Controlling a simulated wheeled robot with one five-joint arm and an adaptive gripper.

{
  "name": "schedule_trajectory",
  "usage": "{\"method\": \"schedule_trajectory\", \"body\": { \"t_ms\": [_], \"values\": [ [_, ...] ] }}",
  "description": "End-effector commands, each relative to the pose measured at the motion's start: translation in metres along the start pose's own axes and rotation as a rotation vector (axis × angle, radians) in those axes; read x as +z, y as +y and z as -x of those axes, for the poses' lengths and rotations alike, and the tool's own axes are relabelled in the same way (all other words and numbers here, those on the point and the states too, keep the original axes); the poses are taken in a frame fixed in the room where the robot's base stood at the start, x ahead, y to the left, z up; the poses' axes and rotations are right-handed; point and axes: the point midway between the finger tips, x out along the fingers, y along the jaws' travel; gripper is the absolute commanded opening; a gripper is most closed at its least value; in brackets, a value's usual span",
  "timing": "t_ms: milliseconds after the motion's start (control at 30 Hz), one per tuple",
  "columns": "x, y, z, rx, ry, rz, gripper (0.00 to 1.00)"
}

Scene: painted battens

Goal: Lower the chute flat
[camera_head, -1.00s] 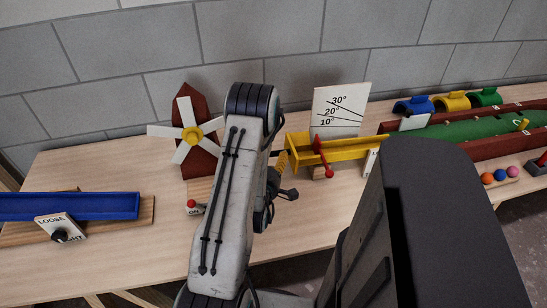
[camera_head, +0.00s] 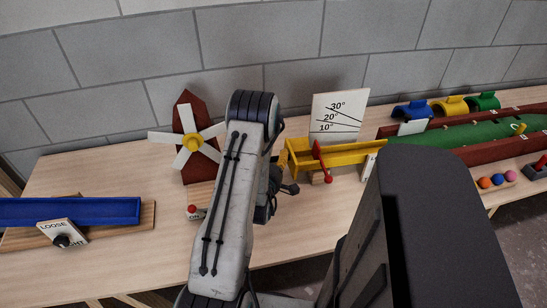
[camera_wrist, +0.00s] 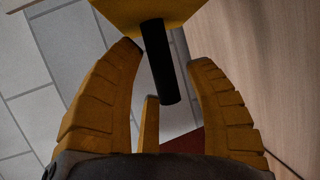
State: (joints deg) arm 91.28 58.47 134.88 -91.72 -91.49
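The yellow chute (camera_head: 345,155) stands in front of a white angle board (camera_head: 338,117) marked 10°, 20° and 30°. A red lever (camera_head: 319,157) is on its near side. In the wrist view the yellow end of the chute (camera_wrist: 150,12) is at the top, with a dark round handle (camera_wrist: 157,60) sticking out from it. My gripper (camera_wrist: 165,55) is open, its yellow fingers on both sides of the handle with gaps visible. I cannot tell the chute's exact angle.
A windmill (camera_head: 190,140) and a red button (camera_head: 193,210) are left of my arm. A blue trough (camera_head: 70,211) with a LOOSE/TIGHT knob (camera_head: 61,240) lies far left. A green lane (camera_head: 450,138) and coloured balls (camera_head: 497,179) are at right. The front of the table is mostly bare.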

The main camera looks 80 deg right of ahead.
Motion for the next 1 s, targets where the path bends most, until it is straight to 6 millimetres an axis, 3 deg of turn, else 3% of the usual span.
{"method": "schedule_trajectory", "body": {
  "t_ms": [500,767,1000],
  "values": [
    [0.0,0.0,0.0,0.0,0.0,0.0,0.01],
    [0.0,-0.001,0.0,0.002,0.0,0.001,0.0],
    [0.0,-0.014,-0.003,0.009,-0.001,0.018,0.0]
  ]
}}
